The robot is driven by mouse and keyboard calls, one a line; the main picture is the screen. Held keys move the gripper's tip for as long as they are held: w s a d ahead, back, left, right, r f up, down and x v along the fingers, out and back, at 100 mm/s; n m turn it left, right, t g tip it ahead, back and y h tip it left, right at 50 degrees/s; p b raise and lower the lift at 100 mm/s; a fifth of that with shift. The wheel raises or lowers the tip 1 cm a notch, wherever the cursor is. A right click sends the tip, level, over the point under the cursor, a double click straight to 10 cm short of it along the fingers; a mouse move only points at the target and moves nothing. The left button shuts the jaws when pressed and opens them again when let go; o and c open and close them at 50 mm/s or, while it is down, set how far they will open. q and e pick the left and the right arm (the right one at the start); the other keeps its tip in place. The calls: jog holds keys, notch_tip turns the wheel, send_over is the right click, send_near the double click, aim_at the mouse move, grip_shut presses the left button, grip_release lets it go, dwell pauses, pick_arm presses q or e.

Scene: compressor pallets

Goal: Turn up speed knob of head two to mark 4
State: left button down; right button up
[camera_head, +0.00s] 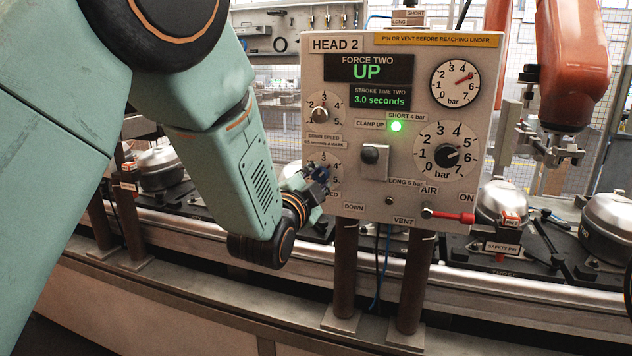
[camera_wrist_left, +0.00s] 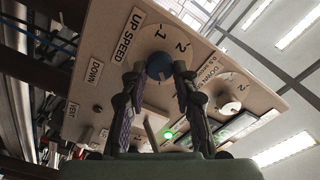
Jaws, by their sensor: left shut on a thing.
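The head two panel (camera_head: 345,215) is a cream box on two posts. Its lower left dial carries the blue up speed knob (camera_head: 318,171), mostly hidden by my fingers in the head view. My left gripper (camera_head: 312,180) reaches it from the lower left. In the left wrist view, the two fingers of my left gripper (camera_wrist_left: 158,70) are closed on either side of the blue knob (camera_wrist_left: 160,66), beside the UP SPEED label. The knob's pointer is not readable, so I cannot tell its mark. My right gripper is not in view.
Above is the white down speed knob (camera_head: 319,114). An orange robot arm (camera_head: 575,60) hangs at right. A conveyor rail (camera_head: 480,280) with metal compressors runs behind.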

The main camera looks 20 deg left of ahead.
pick_arm(q)
jog(key=m, duration=0.3)
jog(key=shift+m, duration=0.3)
dwell(0.3)
jog(key=c, duration=1)
grip_release()
jog(key=shift+s, duration=0.1)
jog(key=s, duration=1.2)
jog(key=shift+a, duration=0.15)
jog(key=shift+w, duration=0.1)
